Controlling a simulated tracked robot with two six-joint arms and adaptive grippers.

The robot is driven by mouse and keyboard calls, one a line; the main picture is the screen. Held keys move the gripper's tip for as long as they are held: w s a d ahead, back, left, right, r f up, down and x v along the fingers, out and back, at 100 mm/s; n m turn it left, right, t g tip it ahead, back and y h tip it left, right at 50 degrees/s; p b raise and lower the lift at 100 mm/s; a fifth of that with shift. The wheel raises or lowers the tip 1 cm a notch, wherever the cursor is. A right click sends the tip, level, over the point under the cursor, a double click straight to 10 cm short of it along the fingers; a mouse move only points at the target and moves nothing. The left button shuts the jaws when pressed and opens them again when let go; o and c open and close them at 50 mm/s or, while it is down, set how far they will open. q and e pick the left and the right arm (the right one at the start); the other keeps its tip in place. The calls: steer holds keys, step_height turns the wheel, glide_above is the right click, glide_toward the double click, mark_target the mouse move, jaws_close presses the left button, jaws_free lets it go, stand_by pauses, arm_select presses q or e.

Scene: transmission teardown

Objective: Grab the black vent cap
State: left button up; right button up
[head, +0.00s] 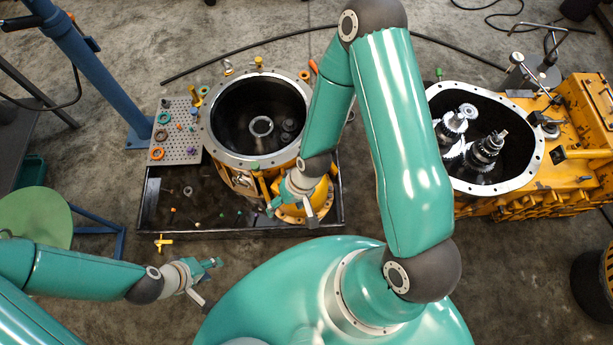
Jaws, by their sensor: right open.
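I cannot make out the black vent cap for certain in the head view. Small dark parts lie among coloured ones on the perforated plate (183,150), too small to name. My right gripper (291,214) hangs over the front right of the dark tray (330,225), by the yellow housing's lower part. Its fingers are spread and I see nothing between them. It hides part of the housing and tray. My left gripper (212,285) is low at the left, in front of the tray over the floor. Its fingers are apart and empty.
The open yellow housing (208,125) stands in the tray with a ring inside. A second yellow housing (540,185) with gears is at the right. A yellow part (163,243) lies on the floor before the tray. A blue stand (95,75) is at the left.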

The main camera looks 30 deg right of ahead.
steer(key=w+d+f+b, duration=0.3)
steer(key=w+f+b, duration=0.4)
steer(key=f+b, duration=0.3)
steer(key=w+d+f+m+h+b, duration=0.15)
steer(key=w+d+f+b, duration=0.5)
steer(key=b, duration=0.65)
steer(key=w+d+f+h+b, duration=0.35)
steer(key=d+b, duration=0.55)
steer(key=b, duration=0.4)
steer(key=shift+g+y, duration=0.3)
steer(key=shift+y, duration=0.2)
steer(key=f+b, duration=0.3)
steer(key=f, duration=0.8)
steer(key=shift+a+f, duration=0.1)
steer(key=shift+a, duration=0.1)
steer(key=shift+f+b, duration=1.25)
steer(key=shift+f, duration=1.35)
steer(key=c, duration=1.3)
